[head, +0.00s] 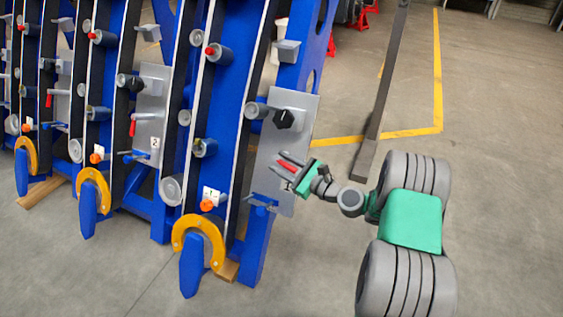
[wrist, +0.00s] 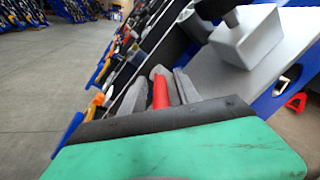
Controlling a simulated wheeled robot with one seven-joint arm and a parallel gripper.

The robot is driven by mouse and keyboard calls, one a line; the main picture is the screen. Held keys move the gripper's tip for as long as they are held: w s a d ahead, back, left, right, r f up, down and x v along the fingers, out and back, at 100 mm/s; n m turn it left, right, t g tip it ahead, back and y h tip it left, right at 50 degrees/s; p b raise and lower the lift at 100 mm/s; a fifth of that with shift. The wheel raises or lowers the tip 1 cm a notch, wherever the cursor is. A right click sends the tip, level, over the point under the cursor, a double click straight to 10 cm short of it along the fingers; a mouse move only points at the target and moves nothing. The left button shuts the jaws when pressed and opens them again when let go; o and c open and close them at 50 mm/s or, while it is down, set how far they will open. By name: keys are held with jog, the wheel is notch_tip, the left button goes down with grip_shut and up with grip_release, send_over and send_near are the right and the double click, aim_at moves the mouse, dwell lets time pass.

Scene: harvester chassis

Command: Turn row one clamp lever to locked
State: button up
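The fingers look spread, with small gaps to the handle. In the wrist view the red lever (wrist: 160,92) stands between the grey fingers (wrist: 158,92). Its lower part is hidden by the gripper body, and contact cannot be made out.
A black knob (head: 284,118) and a grey block (head: 287,50) are above the lever; a blue handle (head: 262,203) is below. Row two's red lever (head: 132,125) is to the left. Floor at right is clear.

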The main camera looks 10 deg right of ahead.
jog(key=shift+c, duration=0.4)
grip_shut()
dwell(1.0)
